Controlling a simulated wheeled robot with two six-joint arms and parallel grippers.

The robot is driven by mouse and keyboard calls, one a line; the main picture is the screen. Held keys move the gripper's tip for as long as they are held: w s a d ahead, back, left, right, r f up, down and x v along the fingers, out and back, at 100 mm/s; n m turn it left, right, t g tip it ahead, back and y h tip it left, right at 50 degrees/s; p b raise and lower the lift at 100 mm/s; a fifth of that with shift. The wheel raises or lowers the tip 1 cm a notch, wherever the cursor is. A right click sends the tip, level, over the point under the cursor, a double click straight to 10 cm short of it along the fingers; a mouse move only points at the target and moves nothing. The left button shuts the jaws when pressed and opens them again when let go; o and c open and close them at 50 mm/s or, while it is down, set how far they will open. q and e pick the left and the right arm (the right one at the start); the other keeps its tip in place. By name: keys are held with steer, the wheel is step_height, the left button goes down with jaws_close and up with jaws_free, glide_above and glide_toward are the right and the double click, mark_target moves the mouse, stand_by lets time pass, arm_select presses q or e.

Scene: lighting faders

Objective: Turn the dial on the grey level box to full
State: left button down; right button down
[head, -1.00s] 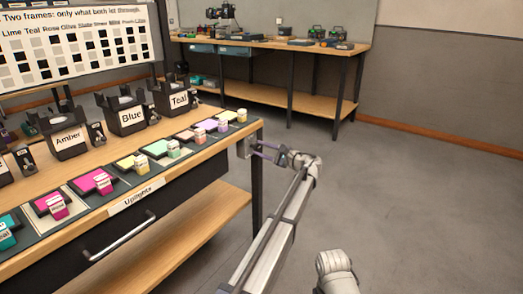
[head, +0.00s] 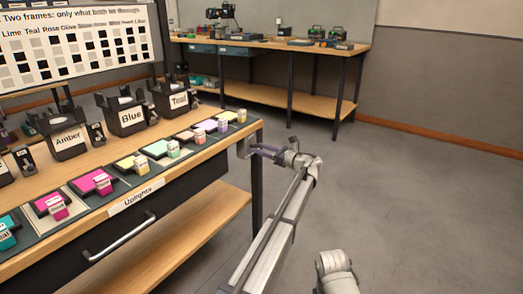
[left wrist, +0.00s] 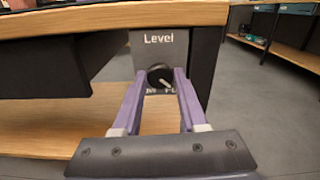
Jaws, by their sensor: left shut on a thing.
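The grey level box (left wrist: 158,48), lettered "Level", hangs at the bench end under the top. In the head view the box (head: 242,147) is small at the bench's right end. Its black round dial (left wrist: 159,74) has a pale pointer mark slanting to the lower right, towards a partly hidden label beginning "FU". Another label at lower left is mostly covered by a finger. My left gripper (left wrist: 160,80) has its purple fingers on both sides of the dial, shut on it. In the head view this gripper (head: 260,150) meets the box from the right. My right gripper is not in view.
The wooden bench (head: 225,138) carries coloured blocks and labelled black holders such as "Teal" (head: 179,100). A drawer handle (head: 120,238) sticks out in front, with a lower shelf (head: 200,225) below. Floor to the right is clear; another bench (head: 290,45) stands behind.

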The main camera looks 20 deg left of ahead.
arm_select(q)
steer(key=shift+m, duration=0.4)
steer(key=shift+c, duration=2.2)
jaws_free()
steer(key=shift+d, duration=0.15)
steer(key=v, duration=0.7)
steer(key=shift+s+d, duration=0.15)
steer(key=shift+d, duration=0.1)
steer(key=shift+s, duration=0.1)
